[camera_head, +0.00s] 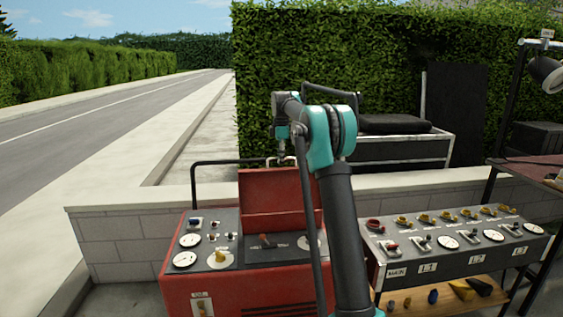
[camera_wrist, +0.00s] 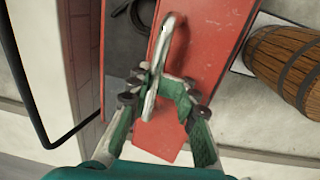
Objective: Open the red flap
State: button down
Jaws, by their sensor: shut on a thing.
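The red flap (camera_head: 272,195) stands raised on the red control box (camera_head: 245,285) in the head view, leaving the panel in front of it exposed. In the wrist view the red flap (camera_wrist: 205,45) runs beneath my gripper (camera_wrist: 160,88). My gripper's green fingers are shut on a silver loop handle (camera_wrist: 152,95) that sits on the flap. In the head view my gripper is small at the flap's top edge and its fingers are hard to make out. My arm hides the right part of the flap and box.
A second control panel (camera_head: 455,245) with levers and gauges stands to the right. A low block wall (camera_head: 130,240) and a black rail (camera_head: 194,190) lie behind the red box. A wooden barrel (camera_wrist: 285,65) shows in the wrist view.

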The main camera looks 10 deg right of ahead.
jog(key=shift+a, duration=0.1)
jog(key=c, duration=1.6)
grip_release()
jog(key=shift+r, duration=0.15)
jog(key=r, duration=1.1)
jog(key=shift+s+r, duration=0.35)
jog(key=shift+r, duration=0.05)
